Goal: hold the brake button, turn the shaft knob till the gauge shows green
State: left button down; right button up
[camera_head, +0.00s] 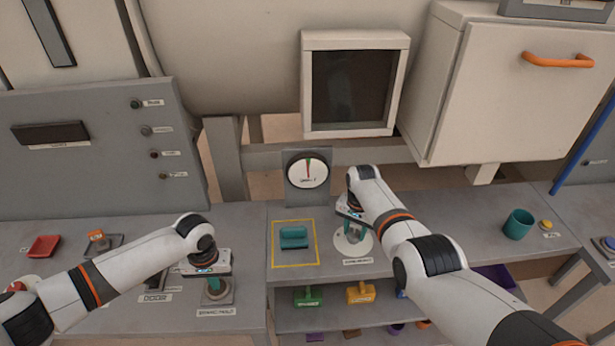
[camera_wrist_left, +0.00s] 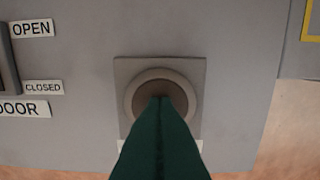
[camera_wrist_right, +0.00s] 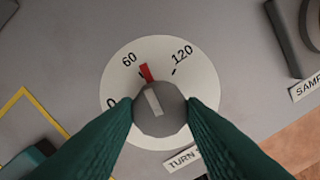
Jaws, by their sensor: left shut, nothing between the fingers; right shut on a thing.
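The brake button (camera_wrist_left: 128,95) is a round grey button on a square plate, also in the head view (camera_head: 228,296). My left gripper (camera_head: 214,283) points down on it with shut, empty fingertips (camera_wrist_left: 160,100) at its centre; whether it is pressed in, I cannot tell. The shaft knob (camera_wrist_right: 158,112) is a grey knob with a red pointer on a white dial marked 0, 60, 120. The pointer stands between 60 and 120. My right gripper (camera_wrist_right: 160,106) is shut on the knob from both sides. The gauge (camera_head: 307,171) has its needle nearly upright; its colour zone is too small to judge.
A teal block (camera_head: 294,238) lies in a yellow-outlined square (camera_head: 283,264) left of the knob. Door switch labels lie left of the button. A teal cup (camera_head: 518,224) stands at the right. A green block (camera_head: 308,296) and an orange block (camera_head: 361,292) are on the shelf below.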

jog(key=o, duration=0.9)
jog(key=shift+r, duration=4)
pick_arm(q)
jog(key=shift+r, duration=3.05)
